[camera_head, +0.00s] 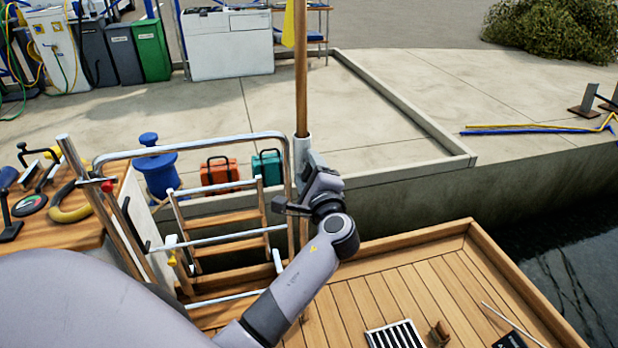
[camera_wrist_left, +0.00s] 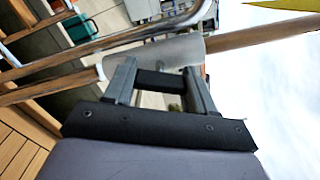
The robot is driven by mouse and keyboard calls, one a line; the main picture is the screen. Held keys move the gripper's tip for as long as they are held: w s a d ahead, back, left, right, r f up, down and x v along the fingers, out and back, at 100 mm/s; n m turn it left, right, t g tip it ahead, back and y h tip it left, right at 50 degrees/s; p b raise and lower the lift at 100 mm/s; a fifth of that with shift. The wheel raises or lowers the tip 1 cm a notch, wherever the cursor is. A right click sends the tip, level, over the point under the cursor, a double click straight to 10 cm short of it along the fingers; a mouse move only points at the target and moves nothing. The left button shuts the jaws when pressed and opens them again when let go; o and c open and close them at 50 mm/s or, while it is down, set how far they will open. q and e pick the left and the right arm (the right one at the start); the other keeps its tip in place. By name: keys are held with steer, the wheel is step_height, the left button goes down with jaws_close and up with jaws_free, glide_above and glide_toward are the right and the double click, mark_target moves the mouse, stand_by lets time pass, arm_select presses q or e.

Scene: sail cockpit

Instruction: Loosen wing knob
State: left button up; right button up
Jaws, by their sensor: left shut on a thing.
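A wooden flagstaff (camera_head: 301,75) stands upright in a pale metal socket (camera_head: 300,158) on the stern rail. The staff (camera_wrist_left: 255,36) and socket (camera_wrist_left: 150,52) also show in the left wrist view. My left gripper (camera_head: 307,168) is at the right side of the socket, and its fingers (camera_wrist_left: 160,68) reach the socket's side. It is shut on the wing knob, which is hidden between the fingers. A piece of yellow flag (camera_head: 288,25) hangs from the staff at the top. My right gripper is not in view.
The chrome stern rail (camera_head: 200,148) and boarding ladder (camera_head: 218,220) are left of the socket. A wooden console (camera_head: 75,230) with levers is further left. A grating (camera_head: 395,335) lies on the teak deck (camera_head: 430,285). The concrete quay (camera_head: 370,110) lies beyond.

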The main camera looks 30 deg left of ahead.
arm_select(q)
steer(key=n+b, duration=0.1)
steer(key=n, duration=0.1)
steer(key=shift+f+n+b, duration=0.15)
steer(key=shift+n+b, duration=0.15)
steer(key=shift+b, duration=0.05)
steer(key=shift+n+b, duration=0.65)
steer(key=shift+n, duration=0.65)
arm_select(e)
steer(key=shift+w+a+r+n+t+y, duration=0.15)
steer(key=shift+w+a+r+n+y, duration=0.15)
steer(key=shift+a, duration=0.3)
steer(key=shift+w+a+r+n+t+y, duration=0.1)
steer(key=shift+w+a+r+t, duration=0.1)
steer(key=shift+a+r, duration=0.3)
arm_select(q)
steer(key=shift+r, duration=0.2)
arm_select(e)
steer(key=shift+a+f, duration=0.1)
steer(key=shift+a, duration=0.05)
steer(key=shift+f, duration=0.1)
arm_select(q)
steer(key=o, duration=1)
steer(key=shift+o, duration=0.2)
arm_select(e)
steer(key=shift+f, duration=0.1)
